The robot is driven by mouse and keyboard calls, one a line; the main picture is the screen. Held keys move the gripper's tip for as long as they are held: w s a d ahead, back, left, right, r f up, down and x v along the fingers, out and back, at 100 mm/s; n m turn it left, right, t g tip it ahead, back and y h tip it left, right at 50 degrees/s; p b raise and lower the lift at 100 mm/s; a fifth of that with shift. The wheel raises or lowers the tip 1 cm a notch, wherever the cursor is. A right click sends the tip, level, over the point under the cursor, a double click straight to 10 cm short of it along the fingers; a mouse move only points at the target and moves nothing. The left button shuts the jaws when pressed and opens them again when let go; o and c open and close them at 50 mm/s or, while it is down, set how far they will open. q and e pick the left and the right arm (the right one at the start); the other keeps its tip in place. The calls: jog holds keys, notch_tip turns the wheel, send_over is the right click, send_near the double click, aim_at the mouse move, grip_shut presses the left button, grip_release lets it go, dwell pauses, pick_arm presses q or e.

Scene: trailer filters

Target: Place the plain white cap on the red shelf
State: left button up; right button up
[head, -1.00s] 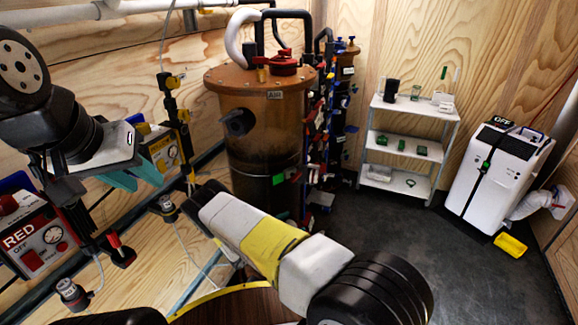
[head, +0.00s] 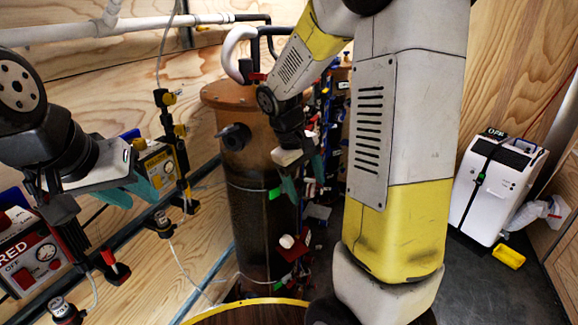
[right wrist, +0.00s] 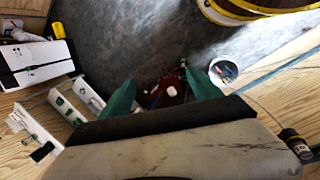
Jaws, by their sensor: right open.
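A small plain white cap (head: 287,241) shows in the head view low in front of the brown tank, beside a small red surface (head: 295,252). In the right wrist view the white cap (right wrist: 171,91) appears against a dark red patch (right wrist: 168,78), which may be the red shelf. My right gripper (head: 303,178) is open and empty, above and apart from the cap. In the right wrist view its teal fingers (right wrist: 160,84) stand on either side of the cap, which is farther off. My left gripper (head: 137,190) hangs at the left; its opening is unclear.
The brown tank (head: 240,150) and valve-laden pipes stand close to my right gripper. A white wheeled machine (head: 495,185) stands at the right, near a yellow object (head: 508,256). A white rack (right wrist: 90,97) shows in the wrist view.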

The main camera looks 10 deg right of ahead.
jog(key=s+a+r+m+t+y, duration=0.2)
jog(key=s+r+t, duration=0.1)
jog(key=s+r, duration=0.3)
jog(key=s+a+r+m+t+y, duration=0.2)
jog(key=s+a+r+t+y, duration=0.1)
jog(key=s+r, duration=0.4)
jog(key=shift+s+a, duration=0.3)
jog(key=shift+s, duration=0.5)
